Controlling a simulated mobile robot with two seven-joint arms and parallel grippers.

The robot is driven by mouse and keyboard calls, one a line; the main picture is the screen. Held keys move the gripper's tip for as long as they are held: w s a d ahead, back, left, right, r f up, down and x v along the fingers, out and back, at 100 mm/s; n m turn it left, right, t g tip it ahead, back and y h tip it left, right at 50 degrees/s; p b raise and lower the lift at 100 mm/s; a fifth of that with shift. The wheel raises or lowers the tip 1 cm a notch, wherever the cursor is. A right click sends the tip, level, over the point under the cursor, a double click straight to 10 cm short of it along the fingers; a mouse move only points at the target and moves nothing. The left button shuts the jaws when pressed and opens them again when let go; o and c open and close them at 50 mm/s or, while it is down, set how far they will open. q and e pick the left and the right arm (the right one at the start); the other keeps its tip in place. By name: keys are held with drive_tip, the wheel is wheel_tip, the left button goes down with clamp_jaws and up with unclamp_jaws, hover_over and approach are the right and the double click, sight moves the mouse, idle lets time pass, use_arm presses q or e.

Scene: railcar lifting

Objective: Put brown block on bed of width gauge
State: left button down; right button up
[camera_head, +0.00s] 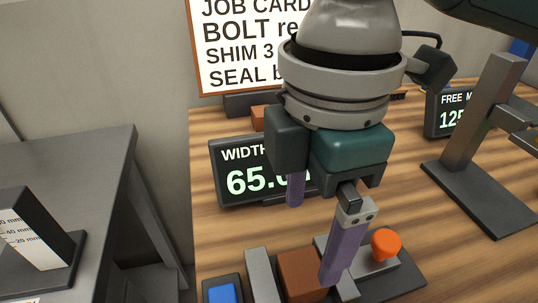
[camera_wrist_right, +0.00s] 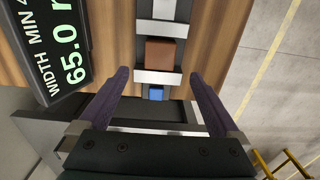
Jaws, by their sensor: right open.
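The brown block (camera_head: 298,272) sits on the dark bed of the width gauge between two grey metal jaws, with the left jaw (camera_head: 261,272) beside it. In the right wrist view the brown block (camera_wrist_right: 160,51) lies beyond my fingertips, between the pale jaws; I cannot tell whether it touches them. My right gripper (camera_head: 312,243) is open, its purple fingers apart and nothing visible between them. In the right wrist view the right gripper (camera_wrist_right: 160,76) shows both fingers spread on either side of the gauge. One finger partly covers the block in the head view. My left gripper is not in view.
The width display (camera_head: 240,178) stands behind the gauge, partly hidden, and reads about 65.0. An orange knob (camera_head: 386,243) and a blue piece (camera_head: 222,290) are at the gauge's ends. A grey stand (camera_head: 480,190) is at right. A grey table (camera_head: 85,165) is at left across a gap.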

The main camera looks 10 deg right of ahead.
drive_tip(key=s+a+m+y, duration=0.1)
drive_tip(key=a+m, duration=0.1)
drive_tip(key=s+a+m+t+y, duration=0.1)
drive_tip(key=s+a+m+y, duration=0.1)
drive_tip(key=s+a+f+m+y, duration=0.1)
drive_tip(key=s+a+m, duration=0.1)
drive_tip(key=shift+t, duration=0.4)
drive_tip(key=s+d+f+m+t+h, duration=0.1)
drive_tip(key=s+d+f+m+h, duration=0.1)
drive_tip(key=d+m, duration=0.3)
drive_tip(key=s+d+f+m+h, duration=0.1)
drive_tip(key=s+d+m, duration=0.4)
drive_tip(key=d, duration=0.5)
drive_tip(key=shift+d+f+t+h, duration=0.2)
drive_tip(key=shift+f+t+h, duration=0.2)
drive_tip(key=shift+s, duration=0.1)
